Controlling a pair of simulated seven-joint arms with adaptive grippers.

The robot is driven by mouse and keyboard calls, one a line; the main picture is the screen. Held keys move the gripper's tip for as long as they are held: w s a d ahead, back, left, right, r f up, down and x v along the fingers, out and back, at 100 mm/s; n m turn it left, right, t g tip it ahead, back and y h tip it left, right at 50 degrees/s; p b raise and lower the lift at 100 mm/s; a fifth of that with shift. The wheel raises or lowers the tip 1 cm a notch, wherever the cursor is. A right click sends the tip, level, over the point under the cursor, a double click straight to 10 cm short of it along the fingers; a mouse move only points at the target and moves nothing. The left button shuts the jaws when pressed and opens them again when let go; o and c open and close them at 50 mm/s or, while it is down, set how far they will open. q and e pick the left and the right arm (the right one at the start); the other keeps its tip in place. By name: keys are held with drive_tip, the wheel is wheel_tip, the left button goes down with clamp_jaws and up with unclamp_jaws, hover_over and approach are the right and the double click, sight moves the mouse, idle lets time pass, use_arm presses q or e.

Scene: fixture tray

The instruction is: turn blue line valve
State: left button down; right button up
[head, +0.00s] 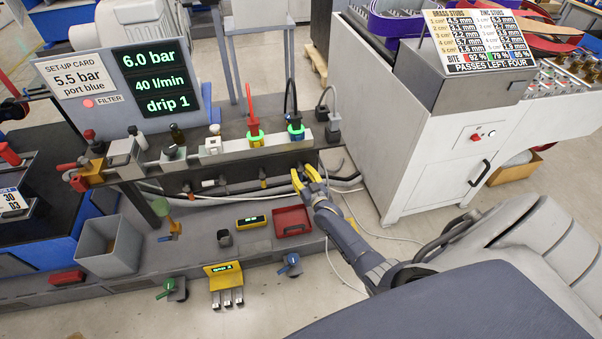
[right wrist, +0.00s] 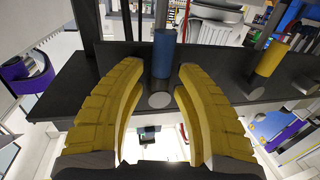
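A valve with a blue handle (head: 291,262) sits on the front of the low grey base, right of centre. A valve with a green handle (head: 168,286) sits further left on the same front. My right gripper (head: 306,178) has yellow fingers and is beside the right end of the dark manifold, above and behind the blue handle, apart from it. My left gripper is not in view.
A red tray (head: 291,221), a small yellow-black meter (head: 251,222) and a grey bin (head: 108,247) rest on the base. A yellow labelled block (head: 224,280) stands between the two valves. Loose cables lie on the floor at right, near a white cabinet (head: 400,130).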

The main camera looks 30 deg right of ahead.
clamp_jaws()
